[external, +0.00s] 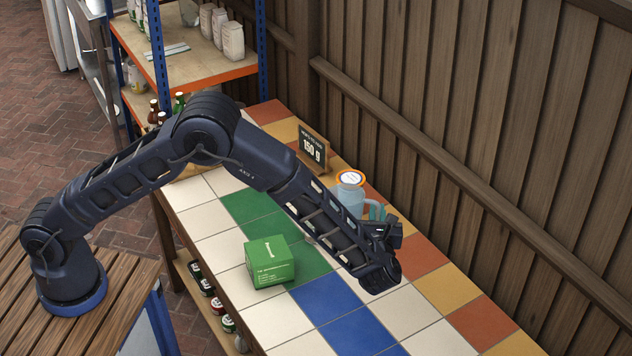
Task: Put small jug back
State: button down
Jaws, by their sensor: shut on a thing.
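A light blue jug (350,197) shows behind my forearm, on the fence side of the tiled counter. Its lower part is hidden by the arm. A round white piece with an orange rim (350,178) shows at its top. My gripper (379,220) is at the jug's right side, with a small teal part (377,211) showing between them. It is shut on the jug, but the fingertips and the exact grip are mostly hidden. I cannot tell whether the jug touches the counter.
A green box (269,262) stands on the tiled counter (450,285) left of my forearm. Bottles (180,103) and a shelf rack (205,68) are at the far end. A wooden fence (480,150) borders the right side. The front tiles are clear.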

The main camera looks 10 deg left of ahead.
notch_tip(320, 180, down, 18)
dwell(0.6)
jog(key=shift+f, duration=0.1)
jog(key=c, duration=1.5)
grip_release()
jog(key=shift+s, duration=0.15)
jog(key=s, duration=0.3)
jog(key=s+d, duration=0.1)
jog(key=s, duration=0.3)
jog(key=s+d, duration=0.1)
jog(key=s, duration=0.3)
jog(key=shift+s+d, duration=0.15)
jog(key=shift+s, duration=0.05)
